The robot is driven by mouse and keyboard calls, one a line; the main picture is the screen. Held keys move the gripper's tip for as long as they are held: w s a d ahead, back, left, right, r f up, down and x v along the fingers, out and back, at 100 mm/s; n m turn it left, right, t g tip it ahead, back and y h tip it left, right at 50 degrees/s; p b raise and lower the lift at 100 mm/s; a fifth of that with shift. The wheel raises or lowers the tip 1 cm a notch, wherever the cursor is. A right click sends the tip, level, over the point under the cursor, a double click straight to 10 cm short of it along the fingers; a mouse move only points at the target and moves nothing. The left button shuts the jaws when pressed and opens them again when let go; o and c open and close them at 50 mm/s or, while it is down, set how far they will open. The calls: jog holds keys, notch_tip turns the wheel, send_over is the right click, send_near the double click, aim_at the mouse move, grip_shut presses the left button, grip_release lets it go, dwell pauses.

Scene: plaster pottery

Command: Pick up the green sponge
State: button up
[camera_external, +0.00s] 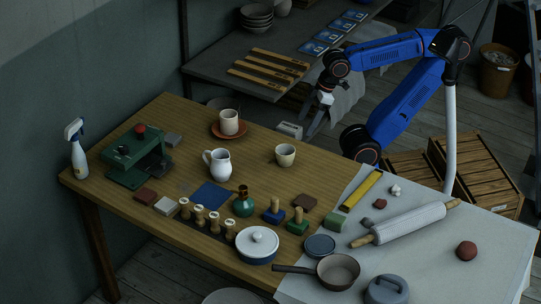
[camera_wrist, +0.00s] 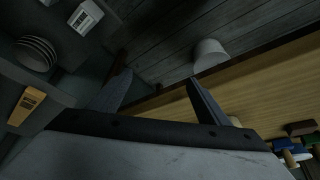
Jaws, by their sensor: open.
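The green sponge (camera_external: 334,221) appears to be the small green block on the pale sheet at the right part of the table, below the lower end of a yellow bar. I cannot make it out surely in the wrist view. My gripper (camera_external: 319,122) hangs high beyond the table's back edge, up and left of the block and well apart from it. In the wrist view my gripper (camera_wrist: 160,78) shows two dark fingers spread apart with nothing between them.
A yellow bar (camera_external: 361,191), a rolling pin (camera_external: 405,223), stamps (camera_external: 298,222) and a blue-grey round lid (camera_external: 319,246) stand around the block. A cream cup (camera_external: 285,155) and a white pitcher (camera_external: 218,164) stand further left. Wooden crates (camera_external: 475,170) are behind the table.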

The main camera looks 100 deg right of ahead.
jog(key=w+a+r+n+g, duration=0.1)
jog(key=w+a+r+n, duration=0.1)
jog(key=w+a+r, duration=0.45)
jog(key=w+a+r+n+g+y, duration=0.1)
jog(key=a+r, duration=0.2)
jog(key=a, duration=0.6)
jog(key=w+a+r+n+g, duration=0.1)
jog(key=w+a+r+n, duration=0.1)
jog(key=w+a+r, duration=0.4)
jog(key=s+a+r+n+g, duration=0.1)
jog(key=s+a, duration=0.1)
jog(key=a, duration=0.7)
jog(key=s+a+r+n, duration=0.1)
jog(key=a+n, duration=0.1)
jog(key=a, duration=0.6)
jog(key=n+h, duration=0.1)
jog(key=n, duration=0.1)
send_over(337, 216)
jog(key=shift+g, duration=0.4)
jog(key=f, duration=1.1)
jog(key=shift+s+a+f, duration=0.15)
jog(key=shift+s+f, duration=0.05)
jog(key=shift+s, duration=0.1)
jog(key=shift+w+d+f, duration=0.1)
jog(key=shift+w+f, duration=0.1)
jog(key=shift+f, duration=1.2)
jog(key=shift+w+d+f, duration=0.1)
jog(key=shift+w+f, duration=0.05)
jog(key=shift+f, duration=1.25)
jog(key=c, duration=1.1)
